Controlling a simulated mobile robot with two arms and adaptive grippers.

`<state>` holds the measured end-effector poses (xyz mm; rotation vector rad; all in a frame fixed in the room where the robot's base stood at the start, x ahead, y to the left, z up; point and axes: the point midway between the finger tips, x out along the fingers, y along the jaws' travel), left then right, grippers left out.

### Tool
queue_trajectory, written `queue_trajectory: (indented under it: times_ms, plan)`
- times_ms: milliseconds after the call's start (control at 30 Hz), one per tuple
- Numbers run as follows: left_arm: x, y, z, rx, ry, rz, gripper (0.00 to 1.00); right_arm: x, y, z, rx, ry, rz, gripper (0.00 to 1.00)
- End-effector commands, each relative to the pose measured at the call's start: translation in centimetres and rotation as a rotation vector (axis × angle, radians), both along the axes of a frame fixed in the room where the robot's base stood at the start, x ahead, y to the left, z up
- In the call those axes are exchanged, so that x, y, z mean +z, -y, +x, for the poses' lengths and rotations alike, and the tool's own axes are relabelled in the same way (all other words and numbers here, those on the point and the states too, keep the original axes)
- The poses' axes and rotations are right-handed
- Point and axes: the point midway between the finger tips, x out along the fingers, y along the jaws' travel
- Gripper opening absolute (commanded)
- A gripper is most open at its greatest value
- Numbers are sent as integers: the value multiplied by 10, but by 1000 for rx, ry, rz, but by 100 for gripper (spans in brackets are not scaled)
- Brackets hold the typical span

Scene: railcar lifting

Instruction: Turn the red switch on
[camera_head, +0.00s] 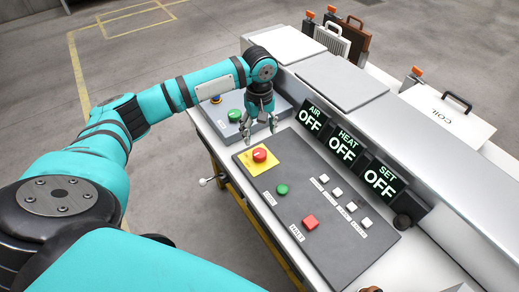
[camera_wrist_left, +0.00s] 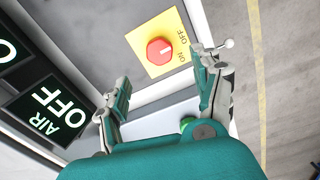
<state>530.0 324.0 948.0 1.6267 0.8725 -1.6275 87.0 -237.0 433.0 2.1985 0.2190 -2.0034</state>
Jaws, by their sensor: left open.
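The red switch (camera_head: 260,155) is a round red knob on a yellow plate (camera_head: 271,166) at the far left end of the grey control panel. It also shows in the left wrist view (camera_wrist_left: 159,51), on the yellow plate marked ON and OFF (camera_wrist_left: 178,27). My left gripper (camera_head: 259,131) hangs above the panel's far edge, just behind the red switch in the head view. In the left wrist view its fingers (camera_wrist_left: 163,88) are spread, with nothing between them, and the knob lies beyond the fingertips. My right gripper cannot be made out in either view.
Displays reading AIR OFF (camera_head: 313,119), HEAT OFF (camera_head: 347,148) and SET OFF (camera_head: 382,181) stand along the panel's back. A green knob (camera_head: 235,115) sits on a separate box.

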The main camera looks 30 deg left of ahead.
Motion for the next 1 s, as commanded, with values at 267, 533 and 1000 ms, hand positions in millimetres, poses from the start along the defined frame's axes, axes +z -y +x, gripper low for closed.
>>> queue_trajectory:
  times_ms: [267, 533, 1000]
  plan:
    - [-58, 0, -1, -1, -3, 1, 67, 5, 0, 0, -1, -1, 0, 21]
    - [-87, 0, 0, -1, 1, 1, 67, 6, 0, -1, -1, -1, 0, 21]
    - [-91, 0, 0, -3, 1, 0, 48, 6, -4, -1, -3, -1, 4, 21]
